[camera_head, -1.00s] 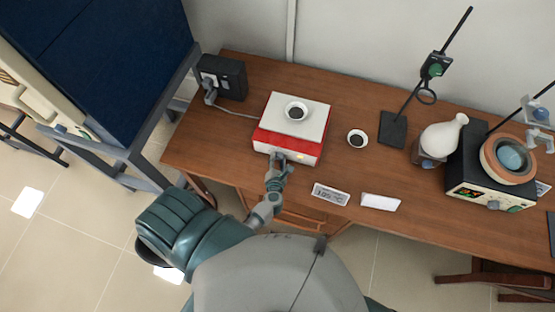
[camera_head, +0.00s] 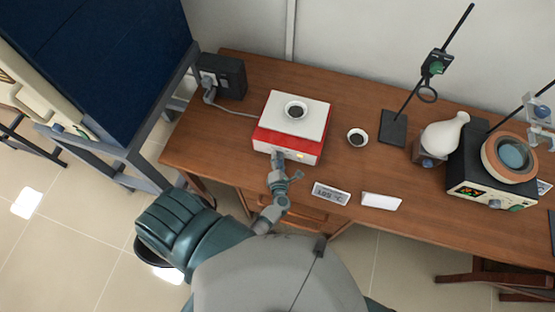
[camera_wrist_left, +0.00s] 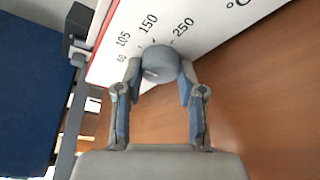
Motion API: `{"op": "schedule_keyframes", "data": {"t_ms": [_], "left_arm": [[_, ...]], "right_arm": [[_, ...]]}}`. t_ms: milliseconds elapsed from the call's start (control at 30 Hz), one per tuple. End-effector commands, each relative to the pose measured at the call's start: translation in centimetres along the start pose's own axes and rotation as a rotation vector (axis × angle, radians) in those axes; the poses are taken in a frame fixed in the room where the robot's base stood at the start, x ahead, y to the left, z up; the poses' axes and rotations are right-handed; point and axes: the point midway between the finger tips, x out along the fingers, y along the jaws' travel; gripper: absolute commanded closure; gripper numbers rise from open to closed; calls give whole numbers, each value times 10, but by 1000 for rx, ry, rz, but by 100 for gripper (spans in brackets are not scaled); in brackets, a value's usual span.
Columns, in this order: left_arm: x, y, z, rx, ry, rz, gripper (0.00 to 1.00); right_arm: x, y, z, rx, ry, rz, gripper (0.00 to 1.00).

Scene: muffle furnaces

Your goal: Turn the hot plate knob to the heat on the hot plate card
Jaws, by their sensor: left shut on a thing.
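The hot plate (camera_head: 290,125) is a white-topped box with a red band, standing at the left part of the desk. A small dish (camera_head: 296,110) with dark contents sits on its top. Its grey knob (camera_wrist_left: 160,64) sits on the white front panel, with the marks 60, 105, 150 and 250 around it. My left gripper (camera_head: 278,156) is shut on the knob, with one finger on each side in the left wrist view (camera_wrist_left: 158,80). The knob's pointer is not clear. The hot plate card (camera_head: 331,194) on the desk reads 105 °C. My right gripper is not in view.
A second small dish (camera_head: 357,137) stands right of the hot plate. A blank white card (camera_head: 381,201) lies near the front edge. A stand (camera_head: 393,127), a white flask (camera_head: 445,133) and a heating device (camera_head: 490,180) fill the right side. A socket box (camera_head: 222,77) is at back left.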

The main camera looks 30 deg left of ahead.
Motion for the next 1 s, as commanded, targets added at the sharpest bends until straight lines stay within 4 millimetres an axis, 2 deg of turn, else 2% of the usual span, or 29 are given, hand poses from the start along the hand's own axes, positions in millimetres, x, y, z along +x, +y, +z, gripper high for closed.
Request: {"op": "schedule_keyframes", "data": {"t_ms": [200, 233, 300, 333, 800, 1000], "left_arm": [[0, -1, 3, -2, -7, -3, 96], [0, -1, 3, -2, -7, -3, 59], [0, -1, 3, -2, -6, -3, 41], [0, -1, 3, -2, -6, -3, 36], [0, 0, 0, -10, -1, -7, 36], [0, 3, 0, -158, -2, -67, 36]], "right_arm": [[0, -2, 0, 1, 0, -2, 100], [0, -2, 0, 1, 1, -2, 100], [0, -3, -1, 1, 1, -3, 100], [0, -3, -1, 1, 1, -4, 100], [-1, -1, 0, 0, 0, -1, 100], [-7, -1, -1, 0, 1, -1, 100]]}}
